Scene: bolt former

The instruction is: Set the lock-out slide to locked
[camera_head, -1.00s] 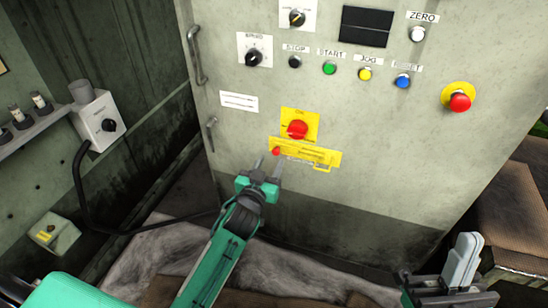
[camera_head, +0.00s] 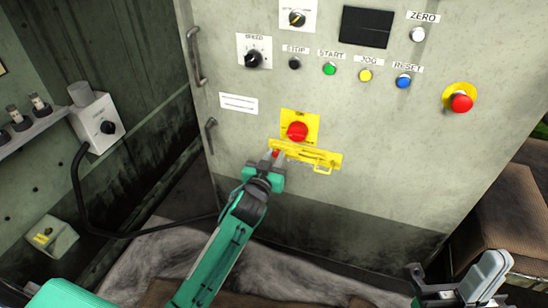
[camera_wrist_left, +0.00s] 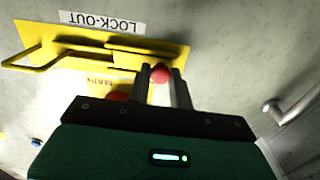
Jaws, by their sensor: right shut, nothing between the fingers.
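The yellow lock-out plate (camera_head: 300,152) is on the grey cabinet front, just below a red mushroom button (camera_head: 297,131). The slide's red knob (camera_head: 275,153) is at the plate's left end, with a yellow bar and hasp (camera_head: 323,168) to its right. The left wrist view shows the plate upside down, labelled LOCK-OUT, with the red knob (camera_wrist_left: 160,73) between my fingers. My left gripper (camera_wrist_left: 162,80) appears closed around this knob; its fingertips are largely hidden in the head view (camera_head: 272,160). My right gripper (camera_head: 480,270) is shut and empty at the lower right, away from the cabinet.
Above the plate are a row of buttons (camera_head: 330,69), dials and a display (camera_head: 366,27). A second red button (camera_head: 461,103) is at the right. A cabinet handle (camera_head: 211,135) stands left of the plate; a small handle also shows in the wrist view (camera_wrist_left: 275,112).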

